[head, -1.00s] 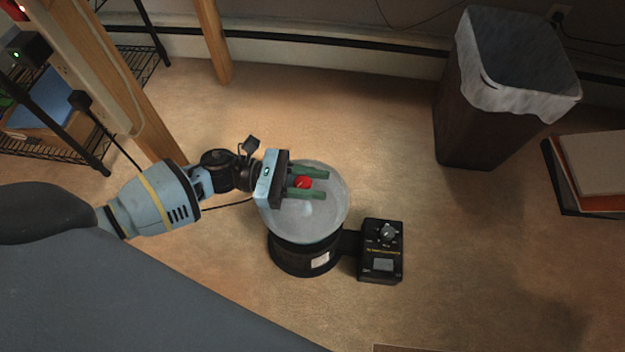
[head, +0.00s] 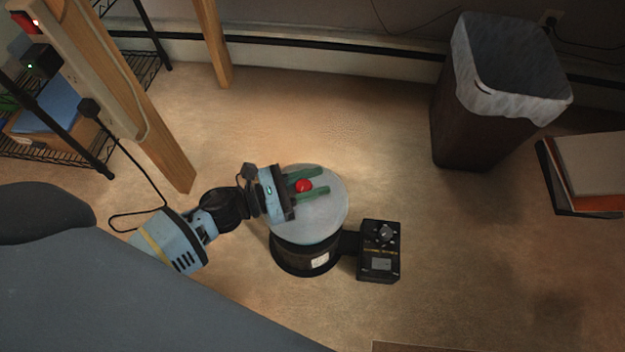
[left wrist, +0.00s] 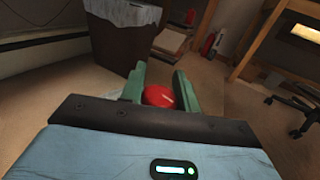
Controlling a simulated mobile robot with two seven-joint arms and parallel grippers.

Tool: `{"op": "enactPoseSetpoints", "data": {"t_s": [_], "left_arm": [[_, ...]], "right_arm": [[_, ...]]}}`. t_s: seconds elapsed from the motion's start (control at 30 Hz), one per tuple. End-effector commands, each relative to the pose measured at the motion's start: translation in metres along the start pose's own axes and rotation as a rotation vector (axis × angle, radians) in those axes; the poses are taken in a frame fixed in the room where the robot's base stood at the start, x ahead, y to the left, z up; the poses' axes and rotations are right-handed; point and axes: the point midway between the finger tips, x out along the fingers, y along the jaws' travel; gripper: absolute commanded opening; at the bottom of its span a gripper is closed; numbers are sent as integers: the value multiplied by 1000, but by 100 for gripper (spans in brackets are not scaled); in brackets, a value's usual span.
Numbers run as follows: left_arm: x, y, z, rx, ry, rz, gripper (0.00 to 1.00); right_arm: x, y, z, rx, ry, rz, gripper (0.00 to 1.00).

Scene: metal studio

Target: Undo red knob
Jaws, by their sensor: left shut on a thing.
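The red knob (head: 304,186) sits on top of a pale, round, translucent lid (head: 320,218) on a black cylindrical machine (head: 290,257). My left gripper (head: 325,179) reaches over the lid from the left, with its two green fingers on either side of the knob. It is shut on the knob. In the left wrist view the red knob (left wrist: 158,96) shows between the green fingers (left wrist: 160,73), partly hidden by the gripper's dark front edge. My right gripper is not in view.
A black control box (head: 380,252) with a dial is joined to the machine's right side. A lined trash bin (head: 465,135) and stacked books or boxes (head: 590,165) stand at the right. A wooden post (head: 150,130) and wire shelf are at the left. Carpet around the machine is clear.

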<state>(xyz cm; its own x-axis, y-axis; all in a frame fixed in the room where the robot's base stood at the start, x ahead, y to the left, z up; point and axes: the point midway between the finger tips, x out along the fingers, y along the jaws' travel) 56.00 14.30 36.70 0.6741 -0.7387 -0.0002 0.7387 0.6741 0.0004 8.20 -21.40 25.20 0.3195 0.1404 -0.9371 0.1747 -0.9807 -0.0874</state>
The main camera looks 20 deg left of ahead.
Motion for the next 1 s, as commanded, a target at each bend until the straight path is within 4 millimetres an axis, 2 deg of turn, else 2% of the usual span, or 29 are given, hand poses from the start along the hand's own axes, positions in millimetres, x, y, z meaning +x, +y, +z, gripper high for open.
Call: {"op": "enactPoseSetpoints", "data": {"t_s": [0.27,0.3,0.47,0.77,0.87,1.0], "left_arm": [[0,0,0,0,0,0,9],[0,0,0,0,0,0,33],[0,0,0,0,0,0,54],[-1,0,0,0,0,0,54],[-9,0,0,-1,1,0,54],[-30,-1,0,-1,4,1,54]], "right_arm": [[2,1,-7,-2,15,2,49],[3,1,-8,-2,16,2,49],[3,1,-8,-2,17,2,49],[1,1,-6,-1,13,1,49],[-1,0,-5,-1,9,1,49],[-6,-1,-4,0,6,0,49]]}}
